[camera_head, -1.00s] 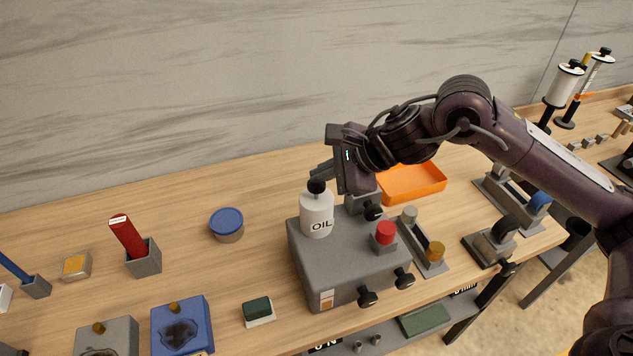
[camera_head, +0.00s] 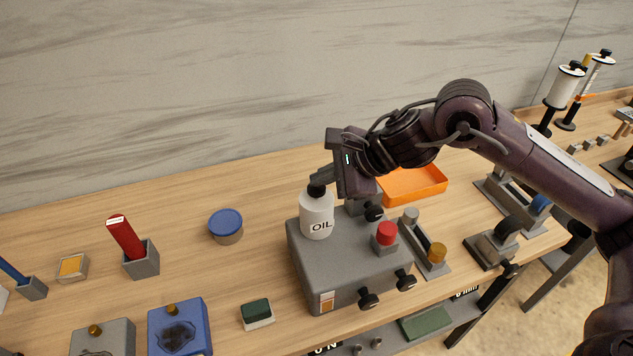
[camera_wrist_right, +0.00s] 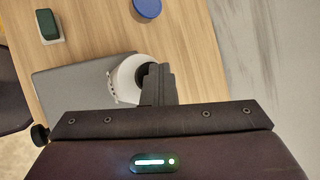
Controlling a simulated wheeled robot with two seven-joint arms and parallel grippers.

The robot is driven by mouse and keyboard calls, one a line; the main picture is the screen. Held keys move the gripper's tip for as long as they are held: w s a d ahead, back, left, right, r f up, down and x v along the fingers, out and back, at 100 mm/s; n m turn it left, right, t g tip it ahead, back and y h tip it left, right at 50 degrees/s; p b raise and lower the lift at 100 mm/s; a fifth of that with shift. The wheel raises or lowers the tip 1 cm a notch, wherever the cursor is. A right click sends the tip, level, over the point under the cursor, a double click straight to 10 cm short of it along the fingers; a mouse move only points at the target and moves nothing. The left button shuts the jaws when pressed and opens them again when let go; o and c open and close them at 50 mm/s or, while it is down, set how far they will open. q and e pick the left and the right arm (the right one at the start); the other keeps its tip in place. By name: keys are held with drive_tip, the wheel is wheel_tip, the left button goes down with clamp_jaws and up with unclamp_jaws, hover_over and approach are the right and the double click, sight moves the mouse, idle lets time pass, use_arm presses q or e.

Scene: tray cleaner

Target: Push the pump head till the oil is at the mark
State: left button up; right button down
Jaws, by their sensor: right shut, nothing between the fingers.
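The white oil bottle (camera_head: 317,217), labelled OIL, stands upright on the grey machine block (camera_head: 345,258). Its black pump head (camera_head: 316,191) is on top. My right gripper (camera_head: 320,179) is shut and empty, its fingertips at the pump head from the right and above; they seem to touch it. In the right wrist view the shut fingers (camera_wrist_right: 158,82) partly cover the top of the bottle (camera_wrist_right: 127,78). A small window with an orange-brown level (camera_head: 327,301) sits low on the block's front; the mark is too small to read. My left gripper is not in view.
A red button (camera_head: 385,234) and black knobs (camera_head: 369,298) are on the block. An orange tray (camera_head: 413,186) lies behind my right gripper. A blue-lidded tin (camera_head: 226,226) and a green-topped brush (camera_head: 257,313) are left of the block, with bare table between.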

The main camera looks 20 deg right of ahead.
sight(323, 189)
drive_tip(key=shift+f, duration=0.3)
drive_tip(key=shift+r, duration=0.1)
drive_tip(key=shift+r+p, duration=0.75)
drive_tip(key=shift+r, duration=0.65)
wheel_tip(323, 189, up, 5)
drive_tip(key=p, duration=0.3)
drive_tip(key=shift+d, duration=0.1)
idle(0.5)
